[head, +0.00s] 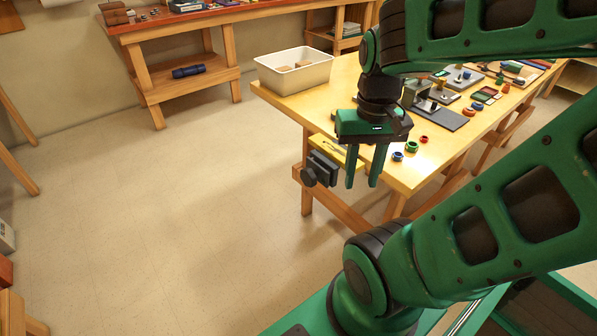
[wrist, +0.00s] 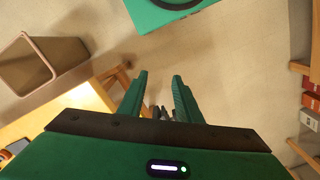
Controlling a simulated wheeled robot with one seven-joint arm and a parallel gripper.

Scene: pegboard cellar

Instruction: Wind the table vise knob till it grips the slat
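The table vise (head: 322,168) is a dark block at the left front edge of the yellow-topped table. Its round black knob (head: 309,177) faces left, toward the open floor. A flat yellow piece (head: 336,151), perhaps the slat, lies at the vise; I cannot tell whether the jaws touch it. My gripper (head: 361,184) points down just right of the vise, its two green fingers apart with nothing seen held. In the wrist view my gripper (wrist: 160,77) also shows spread fingers. Small dark parts (wrist: 160,113) show low between them; I cannot tell what they are.
A white bin (head: 294,80) with blocks stands on the table's far left corner. Blue, green and red rings (head: 411,147) lie on the tabletop near my gripper, with a dark plate (head: 440,117) behind. The floor (head: 180,220) left of the table is clear.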

